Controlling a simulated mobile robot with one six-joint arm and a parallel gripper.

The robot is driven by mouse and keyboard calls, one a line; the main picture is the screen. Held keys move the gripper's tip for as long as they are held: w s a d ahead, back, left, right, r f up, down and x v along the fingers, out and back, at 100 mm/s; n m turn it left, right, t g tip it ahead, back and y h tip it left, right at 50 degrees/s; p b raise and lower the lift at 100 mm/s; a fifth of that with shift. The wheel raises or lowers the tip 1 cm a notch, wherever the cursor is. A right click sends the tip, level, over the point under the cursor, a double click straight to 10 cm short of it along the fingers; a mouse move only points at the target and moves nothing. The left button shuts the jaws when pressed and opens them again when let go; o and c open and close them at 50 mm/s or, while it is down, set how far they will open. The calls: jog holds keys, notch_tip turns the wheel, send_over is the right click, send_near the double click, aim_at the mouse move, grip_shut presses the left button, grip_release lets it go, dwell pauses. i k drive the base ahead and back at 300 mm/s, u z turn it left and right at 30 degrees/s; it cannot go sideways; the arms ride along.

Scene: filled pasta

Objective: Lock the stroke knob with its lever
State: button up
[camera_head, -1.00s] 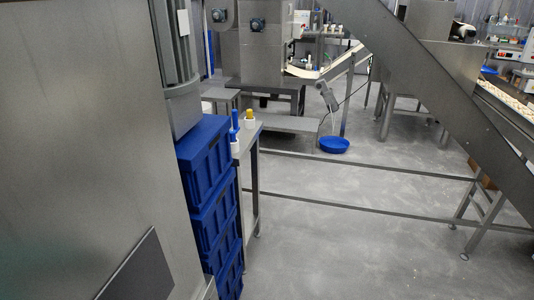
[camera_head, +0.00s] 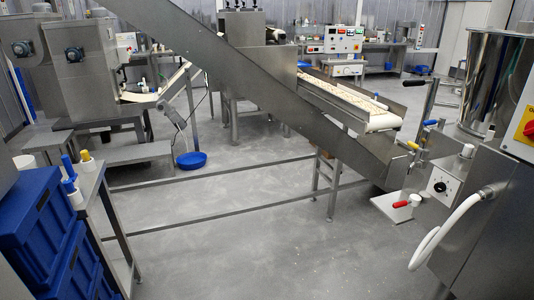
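A steel filling machine (camera_head: 487,205) stands at the right edge, with a hopper (camera_head: 487,75) on top. On its front is a white dial plate with a small black knob (camera_head: 440,187). Below and left of it are a red-handled lever (camera_head: 401,204) and a white knob (camera_head: 416,199). A blue-handled lever (camera_head: 430,122) and a yellow-handled lever (camera_head: 412,145) stick out higher up. Which of these is the stroke knob and which its lever is too small to tell. My gripper is not in view.
A steel inclined conveyor (camera_head: 270,85) crosses the middle towards the machine. Blue crates (camera_head: 45,230) and a narrow table (camera_head: 92,185) are at the left. A blue bowl (camera_head: 191,159) lies on the floor. The front middle floor is clear.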

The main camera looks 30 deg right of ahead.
aim_at(415, 199)
jog(key=u, duration=1.15)
jog(key=i, duration=0.6)
jog(key=u, duration=0.85)
jog(key=k, duration=0.15)
jog(key=z, duration=3.75)
